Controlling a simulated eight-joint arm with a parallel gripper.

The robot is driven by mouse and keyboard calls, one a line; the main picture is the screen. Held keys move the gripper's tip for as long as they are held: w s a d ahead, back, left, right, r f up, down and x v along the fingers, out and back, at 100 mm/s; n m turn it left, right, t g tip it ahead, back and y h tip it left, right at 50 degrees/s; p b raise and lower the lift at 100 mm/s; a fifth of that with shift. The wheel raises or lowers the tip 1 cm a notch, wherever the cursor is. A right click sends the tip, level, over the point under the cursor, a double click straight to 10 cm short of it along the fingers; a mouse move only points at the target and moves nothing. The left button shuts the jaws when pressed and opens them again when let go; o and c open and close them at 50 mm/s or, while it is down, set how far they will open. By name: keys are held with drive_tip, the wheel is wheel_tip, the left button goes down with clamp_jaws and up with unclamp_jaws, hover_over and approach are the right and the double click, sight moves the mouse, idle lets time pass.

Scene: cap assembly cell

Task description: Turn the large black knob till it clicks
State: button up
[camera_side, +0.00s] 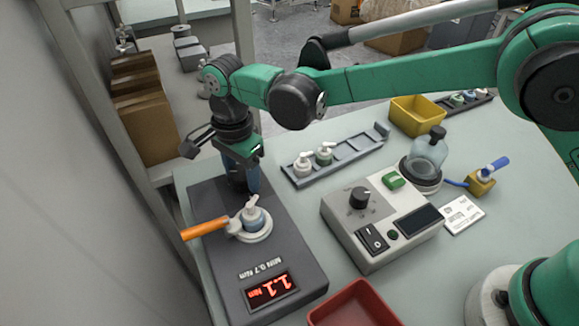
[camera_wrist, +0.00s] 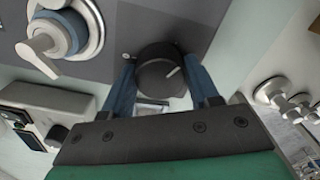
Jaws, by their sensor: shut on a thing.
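The large black knob (camera_wrist: 160,72), with a white pointer line, stands on the dark grey base plate (camera_side: 296,228) in the wrist view. My gripper (camera_wrist: 159,84) has its blue fingers on both sides of the knob and is shut on it. In the side view my gripper (camera_side: 240,178) points down at the far end of the plate, and its fingers mostly hide the knob. A red display (camera_side: 270,289) on the plate's near end appears to read 1.1 Nm, upside down, beside a printed "MIN 0.7 Nm".
A white-handled valve (camera_side: 252,217) in a round holder, with an orange handle (camera_side: 205,228), is close in front of my gripper. A grey control box (camera_side: 385,235) with a smaller black knob (camera_side: 361,197) stands right. A valve rack (camera_side: 340,155) lies behind it. A red tray (camera_side: 355,307) is nearest.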

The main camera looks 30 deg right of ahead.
sight(242, 171)
drive_tip(key=shift+m, duration=0.3)
drive_tip(key=o, duration=1.3)
drive_tip(key=shift+r, duration=2.85)
